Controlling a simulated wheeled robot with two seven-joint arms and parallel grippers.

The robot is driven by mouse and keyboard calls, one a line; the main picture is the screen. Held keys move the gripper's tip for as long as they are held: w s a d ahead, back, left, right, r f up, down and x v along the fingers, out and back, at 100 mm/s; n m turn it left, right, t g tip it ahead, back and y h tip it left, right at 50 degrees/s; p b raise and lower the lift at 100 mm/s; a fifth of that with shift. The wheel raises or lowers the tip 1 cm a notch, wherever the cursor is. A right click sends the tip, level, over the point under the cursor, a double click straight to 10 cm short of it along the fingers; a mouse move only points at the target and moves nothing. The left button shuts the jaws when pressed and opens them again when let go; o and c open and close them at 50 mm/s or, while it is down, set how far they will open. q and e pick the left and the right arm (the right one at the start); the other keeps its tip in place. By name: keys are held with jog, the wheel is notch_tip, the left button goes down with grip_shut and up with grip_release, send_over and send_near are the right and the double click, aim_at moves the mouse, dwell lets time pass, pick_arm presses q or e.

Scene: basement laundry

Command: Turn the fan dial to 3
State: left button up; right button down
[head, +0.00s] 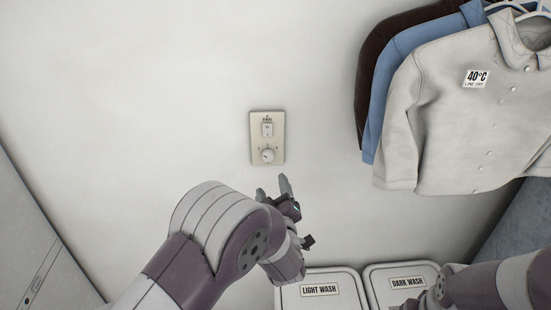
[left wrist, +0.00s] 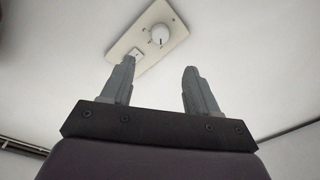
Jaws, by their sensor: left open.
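Small marks surround the dial, too small to read. In the left wrist view the dial (left wrist: 160,34) and plate (left wrist: 172,49) lie beyond the fingertips, touched by neither. My left gripper (head: 288,187) is open and empty, just below and right of the plate; its two fingers also show in the left wrist view (left wrist: 156,70). My right arm shows at the lower right; its fingers cannot be made out.
Shirts (head: 459,105) hang on the wall at the right, one with a 40°C tag. Two lidded bins stand below, the light wash bin (head: 320,276) and the dark wash bin (head: 391,270). A grey panel (head: 35,250) is at the left. The wall around the plate is clear.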

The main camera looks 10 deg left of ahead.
aim_at(268, 158)
pick_arm(q)
jog(key=p+x, duration=0.3)
jog(key=x, duration=0.8)
jog(key=shift+w+d, duration=0.15)
jog(key=shift+w+a, duration=0.1)
jog(key=shift+a, duration=0.3)
jog(key=shift+w+d+f, duration=0.1)
jog(key=shift+w+d, duration=0.05)
jog(key=shift+d, duration=0.15)
jog(key=shift+c, duration=0.9)
jog(key=c, duration=0.9)
